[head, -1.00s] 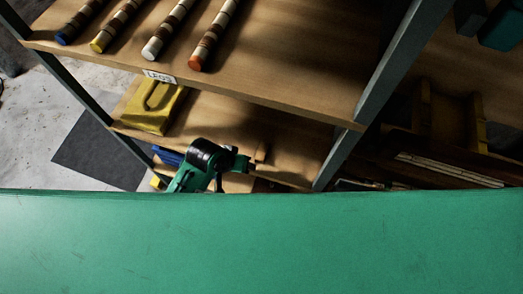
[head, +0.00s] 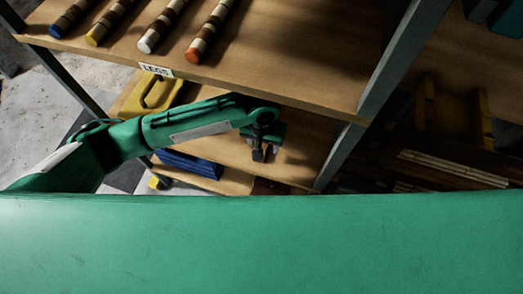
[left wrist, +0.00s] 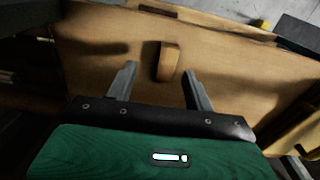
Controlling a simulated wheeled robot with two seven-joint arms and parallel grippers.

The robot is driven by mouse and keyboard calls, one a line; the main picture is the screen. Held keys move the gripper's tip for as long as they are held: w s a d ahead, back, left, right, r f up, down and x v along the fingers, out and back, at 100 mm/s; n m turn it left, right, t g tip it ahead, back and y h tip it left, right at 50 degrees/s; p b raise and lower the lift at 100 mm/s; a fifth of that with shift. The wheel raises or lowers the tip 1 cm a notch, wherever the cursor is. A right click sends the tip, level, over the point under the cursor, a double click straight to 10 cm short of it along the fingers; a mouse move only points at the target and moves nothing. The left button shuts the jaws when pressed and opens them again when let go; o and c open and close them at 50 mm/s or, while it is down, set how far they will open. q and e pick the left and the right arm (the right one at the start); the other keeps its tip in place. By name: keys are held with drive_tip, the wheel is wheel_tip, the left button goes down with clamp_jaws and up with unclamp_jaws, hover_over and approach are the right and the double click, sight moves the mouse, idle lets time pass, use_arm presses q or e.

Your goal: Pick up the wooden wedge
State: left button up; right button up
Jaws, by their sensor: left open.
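The wooden wedge (left wrist: 171,62) is a small tan block with a dark side face. In the left wrist view it lies on a wooden shelf board (left wrist: 95,35), just beyond the fingertips and between their lines. My left gripper (left wrist: 160,72) is open and empty, with its two grey fingers apart on either side of the wedge. In the head view my left gripper (head: 262,154) hangs over the lower shelf (head: 300,150), and I cannot make out the wedge there. My right gripper is not in view.
The upper shelf (head: 290,70) holds several striped rods behind a LEGS label (head: 157,70). A yellow object (head: 150,97) and blue slabs (head: 190,163) are left of my gripper. A grey shelf post (head: 340,155) stands to its right. A green surface (head: 260,245) fills the foreground.

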use_arm(q)
drive_tip(key=shift+w+a, duration=0.15)
drive_tip(key=shift+a, duration=0.15)
drive_tip(key=shift+f, duration=0.2)
drive_tip(key=f, duration=0.7)
drive_tip(key=shift+w+a+p, duration=0.15)
drive_tip(key=shift+a+p, duration=0.1)
drive_tip(key=shift+p, duration=0.05)
drive_tip(key=c, duration=1)
